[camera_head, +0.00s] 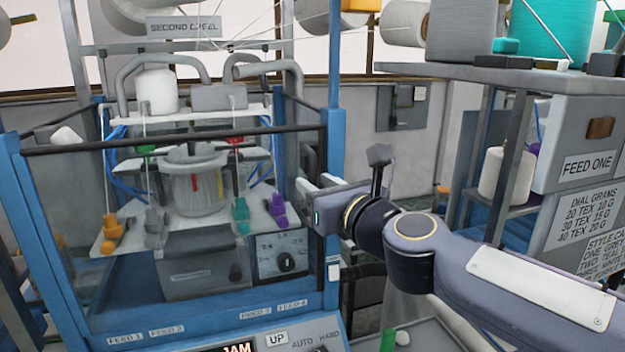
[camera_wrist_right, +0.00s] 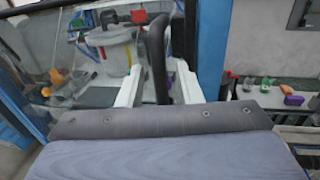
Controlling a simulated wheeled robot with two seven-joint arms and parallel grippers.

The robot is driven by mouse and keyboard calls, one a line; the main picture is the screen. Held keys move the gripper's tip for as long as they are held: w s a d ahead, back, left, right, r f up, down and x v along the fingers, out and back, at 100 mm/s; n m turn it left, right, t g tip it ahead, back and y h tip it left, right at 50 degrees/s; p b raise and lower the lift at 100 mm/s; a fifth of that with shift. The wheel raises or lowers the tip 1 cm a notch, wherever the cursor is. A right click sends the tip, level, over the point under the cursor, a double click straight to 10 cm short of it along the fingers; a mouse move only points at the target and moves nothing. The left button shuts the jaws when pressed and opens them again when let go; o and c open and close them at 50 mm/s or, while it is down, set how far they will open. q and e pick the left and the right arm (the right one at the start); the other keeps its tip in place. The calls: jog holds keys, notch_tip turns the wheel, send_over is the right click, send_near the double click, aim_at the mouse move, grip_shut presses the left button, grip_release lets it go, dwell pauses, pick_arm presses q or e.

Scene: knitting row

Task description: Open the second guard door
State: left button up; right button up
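The second guard door (camera_head: 170,139) is a clear panel with a black top rail across the front of a blue-framed machine, under a sign (camera_head: 183,27) beginning "SECOND". It looks shut in the head view. My right gripper (camera_head: 304,185) is at the door's right side, by the blue post. In the right wrist view, the black door handle (camera_wrist_right: 158,50) stands upright between the two pale fingers of my right gripper (camera_wrist_right: 159,80). The fingers are apart, with small gaps visible beside the handle, so I see no firm grip. My left gripper is out of view.
Behind the clear panel are a steel pot (camera_head: 195,188) and coloured clips on a white plate. A control panel (camera_head: 277,338) lies below the door. At right stand a grey shelf (camera_head: 470,72) with yarn cones and a "FEED ONE" cabinet (camera_head: 587,166).

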jog(key=shift+x, duration=1.2)
grip_shut()
